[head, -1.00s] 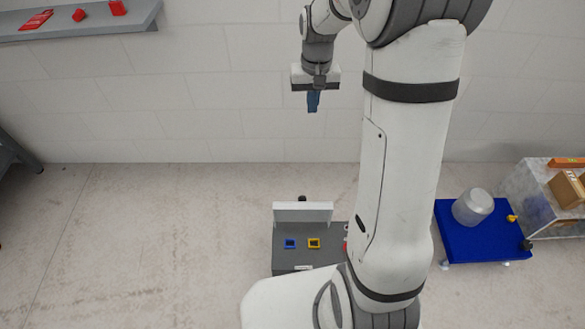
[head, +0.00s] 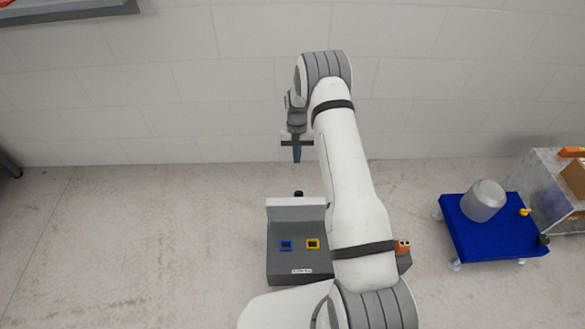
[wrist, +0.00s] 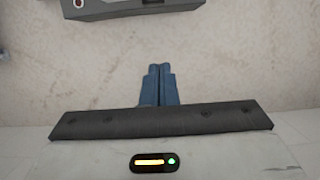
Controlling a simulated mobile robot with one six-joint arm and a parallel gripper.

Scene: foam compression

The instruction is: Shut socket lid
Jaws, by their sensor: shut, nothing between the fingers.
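A grey socket box (head: 290,268) stands on the floor in front of my base. A blue socket (head: 286,246) and a yellow socket (head: 312,244) are on its top. The pale lid (head: 297,209) stands up along the far edge, open, with both sockets uncovered. A dark knob (head: 298,194) shows just behind the lid's top edge. My gripper (head: 297,157) is shut and empty, its blue fingers pointing down. It appears beyond the lid, apart from it. In the wrist view the closed fingers (wrist: 158,70) are over bare floor, with a grey body at the top edge.
My arm covers part of the box's right side; an orange part (head: 403,246) shows beyond it. The floor at left is clear. A wall is behind.

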